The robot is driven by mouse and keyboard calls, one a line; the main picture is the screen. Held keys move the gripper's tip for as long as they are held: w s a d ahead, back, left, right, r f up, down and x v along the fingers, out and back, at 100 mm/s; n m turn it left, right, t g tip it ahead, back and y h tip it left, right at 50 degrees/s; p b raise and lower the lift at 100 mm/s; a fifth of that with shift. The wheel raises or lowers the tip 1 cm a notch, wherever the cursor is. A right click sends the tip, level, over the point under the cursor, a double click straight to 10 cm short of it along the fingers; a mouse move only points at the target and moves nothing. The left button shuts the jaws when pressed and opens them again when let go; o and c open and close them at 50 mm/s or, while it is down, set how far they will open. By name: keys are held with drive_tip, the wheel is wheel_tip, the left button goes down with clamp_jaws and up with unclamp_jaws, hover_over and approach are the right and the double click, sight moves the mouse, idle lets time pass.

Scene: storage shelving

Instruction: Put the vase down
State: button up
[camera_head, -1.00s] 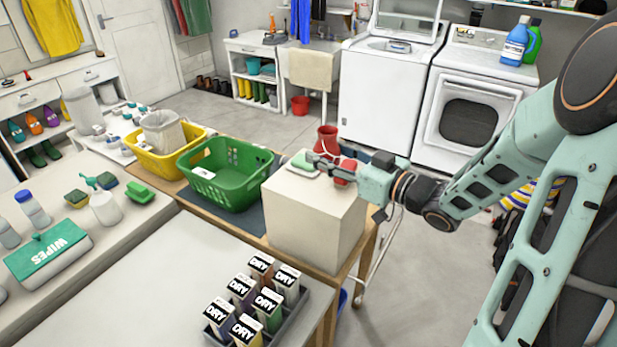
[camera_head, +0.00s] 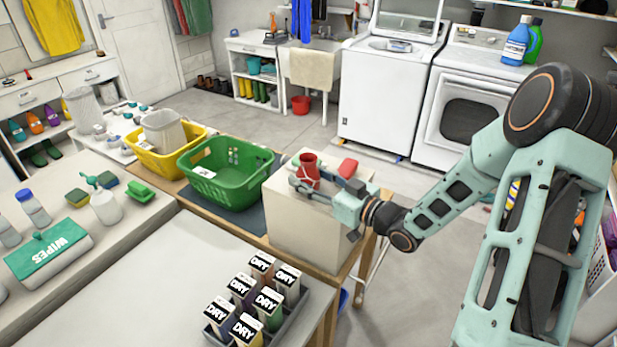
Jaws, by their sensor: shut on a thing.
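The vase (camera_head: 309,163) is red with a flared top. It looks upright over the left part of the top of a pale box-shaped block (camera_head: 310,235). My gripper (camera_head: 304,184) reaches in from the right and is shut on the vase, low on its body. The fingers hide the vase's base, so I cannot tell whether it touches the block's top. A small red object (camera_head: 347,168) lies on the block's top, just right of the vase and behind my gripper.
A green basket (camera_head: 185,165) stands close left of the block, with a yellow basket (camera_head: 140,160) beyond it. A rack of several "DRY" boxes (camera_head: 262,300) sits in front on the white counter (camera_head: 170,290). Bare counter lies left of the rack.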

drive_tip(key=shift+f, duration=0.25)
drive_tip(key=o, duration=1)
drive_tip(key=shift+r, duration=0.1)
